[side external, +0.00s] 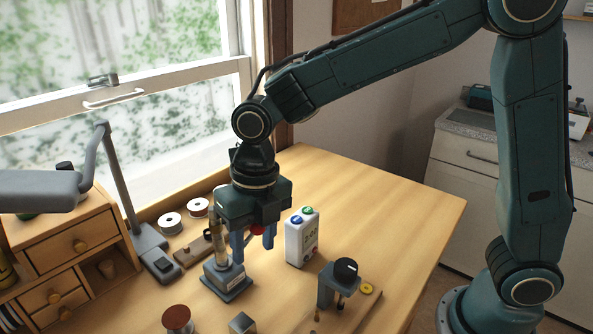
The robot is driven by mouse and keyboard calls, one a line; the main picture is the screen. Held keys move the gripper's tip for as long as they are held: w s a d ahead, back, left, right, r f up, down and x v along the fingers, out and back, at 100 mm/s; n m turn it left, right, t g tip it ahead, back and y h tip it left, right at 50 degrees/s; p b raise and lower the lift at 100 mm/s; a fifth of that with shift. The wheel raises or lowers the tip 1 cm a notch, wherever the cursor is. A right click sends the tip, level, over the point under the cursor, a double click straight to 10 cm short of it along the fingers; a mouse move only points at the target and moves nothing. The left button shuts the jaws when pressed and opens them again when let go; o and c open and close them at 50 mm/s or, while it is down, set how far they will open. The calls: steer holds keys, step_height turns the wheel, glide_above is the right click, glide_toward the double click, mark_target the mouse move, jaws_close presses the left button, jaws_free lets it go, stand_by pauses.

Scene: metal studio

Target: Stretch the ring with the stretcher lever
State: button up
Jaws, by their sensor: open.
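The ring stretcher (228,279) stands on the bench, a grey base with an upright post and a brass-coloured part near its top. A red knob (257,230), which looks like the end of the stretcher lever, shows just under my gripper. My gripper (254,248) points down beside the post, with its blue fingers apart. The red knob appears between the fingers in this view; I cannot tell whether either finger touches it. The ring is not clearly visible, and the top of the post is partly hidden by my gripper.
A white box (301,240) with coloured caps stands close right of my gripper. A dark small press (338,284) stands front right. Spools (171,222), a lamp base (150,250) and a wooden drawer cabinet (75,245) are left. The bench's far right (400,210) is clear.

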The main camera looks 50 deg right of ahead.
jaws_close()
steer(key=shift+s+f, duration=0.1)
steer(key=shift+s, duration=0.1)
steer(key=shift+s+f+t, duration=0.3)
steer(key=shift+s+t, duration=0.1)
steer(key=shift+t, duration=0.4)
steer(key=shift+s+f+t, duration=0.4)
steer(key=shift+f+t, duration=0.1)
steer(key=shift+t, duration=0.2)
steer(key=shift+s+f, duration=0.3)
steer(key=shift+f, duration=0.25)
steer(key=shift+s+f, duration=0.3)
steer(key=shift+f, duration=0.2)
steer(key=shift+s+f, duration=0.15)
steer(key=shift+f, duration=0.4)
steer(key=shift+r, duration=0.1)
